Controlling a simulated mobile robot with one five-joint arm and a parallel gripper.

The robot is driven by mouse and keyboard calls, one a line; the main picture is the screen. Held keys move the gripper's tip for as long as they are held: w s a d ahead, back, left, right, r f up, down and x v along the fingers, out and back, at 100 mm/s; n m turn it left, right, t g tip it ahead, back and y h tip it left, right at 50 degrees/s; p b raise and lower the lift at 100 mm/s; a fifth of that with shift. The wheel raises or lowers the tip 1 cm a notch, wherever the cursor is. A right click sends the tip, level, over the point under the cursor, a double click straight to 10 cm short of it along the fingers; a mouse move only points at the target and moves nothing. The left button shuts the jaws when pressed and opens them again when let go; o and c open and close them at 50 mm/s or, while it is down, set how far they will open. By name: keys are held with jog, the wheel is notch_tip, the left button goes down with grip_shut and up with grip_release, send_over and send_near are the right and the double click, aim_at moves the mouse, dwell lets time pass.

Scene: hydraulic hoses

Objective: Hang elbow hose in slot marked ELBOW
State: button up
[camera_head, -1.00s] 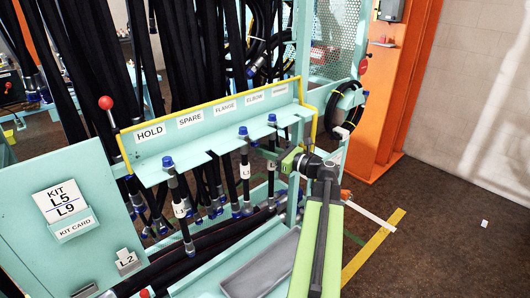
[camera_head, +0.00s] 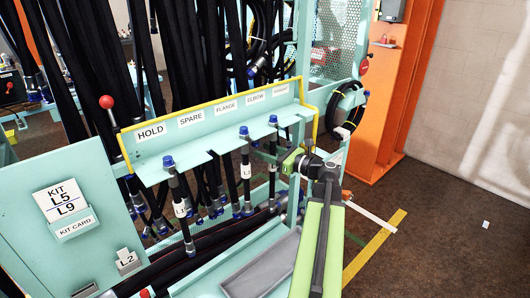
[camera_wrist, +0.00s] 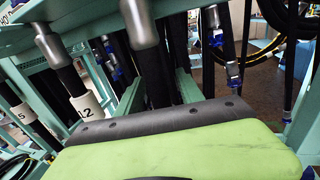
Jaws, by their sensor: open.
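The teal rack shelf (camera_head: 180,166) has labels HOLD, SPARE, FLANGE and ELBOW (camera_head: 255,98), plus one at the far right too small to read. Three blue-capped hoses hang along its front edge: a left hose (camera_head: 173,186), a middle hose (camera_head: 245,165) and a right hose (camera_head: 272,146). I cannot tell which is the elbow hose. My gripper (camera_head: 291,161) is open beside the right hose, below the shelf. In the wrist view, a silver fitting on a black hose (camera_wrist: 141,22) stands just beyond the green and dark gripper part; the hose's lower end is hidden.
A tagged L2 hose (camera_wrist: 70,78) hangs to the left in the wrist view. A grey tray (camera_head: 258,277) lies below the rack. A kit card panel (camera_head: 65,205) stands left, and an orange post (camera_head: 400,100) stands right. Floor at the right is mostly clear.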

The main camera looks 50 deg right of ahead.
jog(key=s+d, duration=0.3)
jog(key=s, duration=1.4)
jog(key=shift+d, duration=0.15)
jog(key=shift+s, duration=0.15)
